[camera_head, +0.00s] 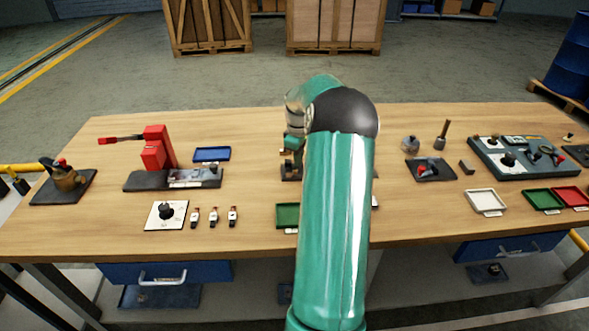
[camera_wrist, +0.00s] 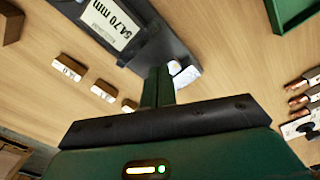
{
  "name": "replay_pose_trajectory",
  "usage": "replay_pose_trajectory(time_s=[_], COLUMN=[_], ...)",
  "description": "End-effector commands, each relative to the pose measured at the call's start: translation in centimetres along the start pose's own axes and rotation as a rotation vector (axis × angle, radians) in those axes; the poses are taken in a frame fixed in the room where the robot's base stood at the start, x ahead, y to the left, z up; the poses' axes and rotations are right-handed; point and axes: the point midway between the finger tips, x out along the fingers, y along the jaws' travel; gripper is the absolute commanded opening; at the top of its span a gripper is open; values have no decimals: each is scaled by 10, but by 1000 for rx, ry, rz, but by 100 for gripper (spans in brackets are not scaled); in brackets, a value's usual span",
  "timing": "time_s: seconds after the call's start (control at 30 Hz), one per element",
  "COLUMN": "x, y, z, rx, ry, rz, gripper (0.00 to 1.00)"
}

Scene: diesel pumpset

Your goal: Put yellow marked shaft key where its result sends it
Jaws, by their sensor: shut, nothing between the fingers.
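My gripper (camera_wrist: 158,88) is shut and empty in the wrist view. I cannot make out a yellow marked shaft key in either view. In the head view my arm hides much of the bench middle, including most of the device.
Small labelled blocks (camera_wrist: 70,68) lie beside the device. A green tray (camera_head: 287,215) stands left of my arm, a blue tray (camera_head: 211,154) farther back. White (camera_head: 486,202), green (camera_head: 543,201) and red (camera_head: 572,196) trays are at right. A red press (camera_head: 155,150) stands at left.

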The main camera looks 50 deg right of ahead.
Motion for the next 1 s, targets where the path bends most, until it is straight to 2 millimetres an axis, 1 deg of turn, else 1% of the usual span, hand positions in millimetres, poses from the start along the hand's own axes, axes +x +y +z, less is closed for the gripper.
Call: replay_pose_trajectory(time_s=[0.2,0.57,1.0], x=[0,-1,-31], y=[2,2,2], z=[3,4,3], rx=[0,0,0], ry=[0,0,2], rz=[1,1,2], gripper=[0,0,0])
